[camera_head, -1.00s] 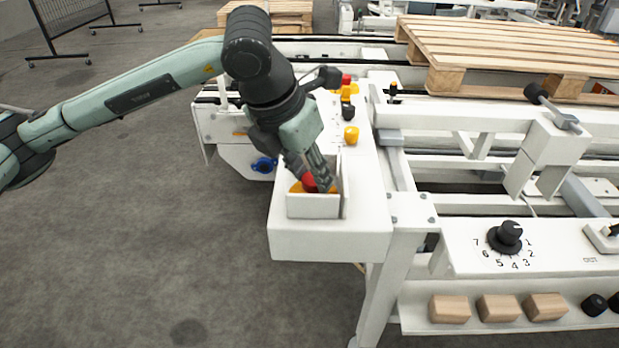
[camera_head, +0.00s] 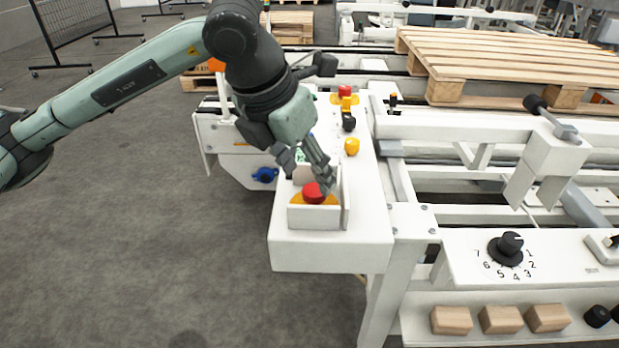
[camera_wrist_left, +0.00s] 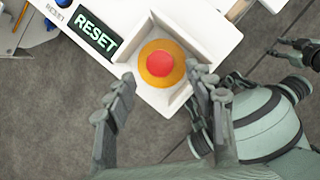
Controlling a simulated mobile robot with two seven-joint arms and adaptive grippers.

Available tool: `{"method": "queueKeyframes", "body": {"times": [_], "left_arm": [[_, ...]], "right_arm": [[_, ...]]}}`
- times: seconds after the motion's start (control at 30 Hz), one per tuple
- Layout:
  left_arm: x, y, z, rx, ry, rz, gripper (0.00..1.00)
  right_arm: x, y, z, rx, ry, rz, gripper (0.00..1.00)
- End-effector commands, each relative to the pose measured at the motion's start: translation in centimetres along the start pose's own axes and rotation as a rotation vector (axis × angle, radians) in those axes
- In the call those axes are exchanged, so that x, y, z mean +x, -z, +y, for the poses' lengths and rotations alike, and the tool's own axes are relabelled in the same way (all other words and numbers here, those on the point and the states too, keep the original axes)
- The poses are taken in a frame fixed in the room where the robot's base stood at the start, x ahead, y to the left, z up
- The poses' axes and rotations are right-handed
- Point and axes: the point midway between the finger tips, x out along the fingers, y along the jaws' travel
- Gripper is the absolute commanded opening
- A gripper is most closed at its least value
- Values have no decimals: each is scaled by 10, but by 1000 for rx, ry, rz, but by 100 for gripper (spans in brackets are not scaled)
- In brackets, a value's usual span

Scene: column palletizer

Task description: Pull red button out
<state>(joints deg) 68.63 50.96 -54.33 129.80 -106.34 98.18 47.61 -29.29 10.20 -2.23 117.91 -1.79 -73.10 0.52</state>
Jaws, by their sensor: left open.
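The red button (camera_head: 313,192) sits on a yellow-orange base inside a white box-like guard (camera_head: 344,205) on the white control panel. In the left wrist view the red button (camera_wrist_left: 160,63) shows whole, with its round yellow ring, beyond my fingertips. My left gripper (camera_head: 308,172) is open just above and behind the button in the head view. In the left wrist view its two fingers (camera_wrist_left: 165,82) stand wide apart, one to each side of the button's line, with nothing between them. I see no contact with the button. My right gripper is not seen in the head view.
A RESET label (camera_wrist_left: 96,33) lies beside the guard. Further back on the panel are a yellow knob (camera_head: 352,146), a black knob (camera_head: 348,123) and another red button (camera_head: 345,91). A blue knob (camera_head: 264,174) is at left. A wooden pallet (camera_head: 510,62) lies at back right.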

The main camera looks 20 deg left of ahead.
Motion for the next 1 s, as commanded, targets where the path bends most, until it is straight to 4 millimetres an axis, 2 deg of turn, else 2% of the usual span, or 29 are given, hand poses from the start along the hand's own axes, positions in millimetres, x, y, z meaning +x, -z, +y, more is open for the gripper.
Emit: {"method": "queueKeyframes", "body": {"times": [0.03,0.2,0.4,0.6,1.0], "left_arm": [[-13,-2,0,1,-1,-7,54],[-49,-2,0,1,-2,-7,54],[-78,-1,0,0,-2,-5,54],[-86,0,0,0,-2,-2,54],[-86,0,0,0,-1,-1,54]], "right_arm": [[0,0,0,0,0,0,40],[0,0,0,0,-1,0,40],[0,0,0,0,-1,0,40],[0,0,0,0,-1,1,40],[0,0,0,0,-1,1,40]]}}
